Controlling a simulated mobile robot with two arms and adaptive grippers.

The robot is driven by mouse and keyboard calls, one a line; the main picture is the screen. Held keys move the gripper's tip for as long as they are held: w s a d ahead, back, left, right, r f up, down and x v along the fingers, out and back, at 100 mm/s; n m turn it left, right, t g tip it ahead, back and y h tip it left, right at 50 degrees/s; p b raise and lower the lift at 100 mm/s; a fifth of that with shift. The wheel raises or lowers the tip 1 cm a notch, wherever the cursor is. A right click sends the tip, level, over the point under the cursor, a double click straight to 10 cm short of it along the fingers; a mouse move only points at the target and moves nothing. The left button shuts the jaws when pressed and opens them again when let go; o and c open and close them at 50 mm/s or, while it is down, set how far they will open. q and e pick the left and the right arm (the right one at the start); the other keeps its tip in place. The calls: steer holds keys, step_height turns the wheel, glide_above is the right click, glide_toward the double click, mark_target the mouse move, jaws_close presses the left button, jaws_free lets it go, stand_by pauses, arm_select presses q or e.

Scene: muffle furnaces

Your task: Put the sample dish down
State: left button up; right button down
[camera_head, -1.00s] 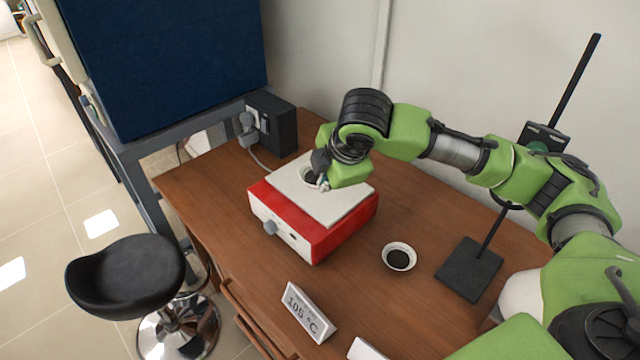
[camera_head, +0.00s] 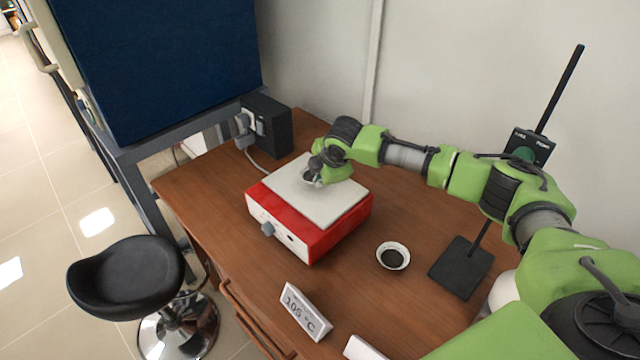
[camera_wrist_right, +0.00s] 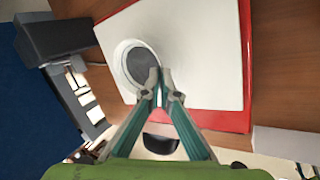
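The sample dish (camera_wrist_right: 140,64), white with dark contents, is at the white top of the red hot plate (camera_head: 312,235). In the head view the dish (camera_head: 309,178) is partly hidden by my right gripper (camera_head: 314,174). In the right wrist view the gripper (camera_wrist_right: 160,80) has its two fingertips close together, with the dish's rim between them. The dish looks level; I cannot tell whether it rests on the plate or hangs just above it. My left gripper is not in view.
A second white dish with dark contents (camera_head: 393,256) stands on the wooden table (camera_head: 400,310). A "105 °C" sign (camera_head: 305,312) is at the front edge. A black stand (camera_head: 462,267) is on the right, a black box (camera_head: 268,125) behind left, and a stool (camera_head: 127,275) on the floor.

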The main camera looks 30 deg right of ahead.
steer(key=shift+f, duration=1.05)
steer(key=shift+f, duration=0.1)
steer(key=c, duration=2.3)
jaws_free()
steer(key=shift+s, duration=0.1)
steer(key=b+v, duration=0.1)
steer(key=v, duration=1.1)
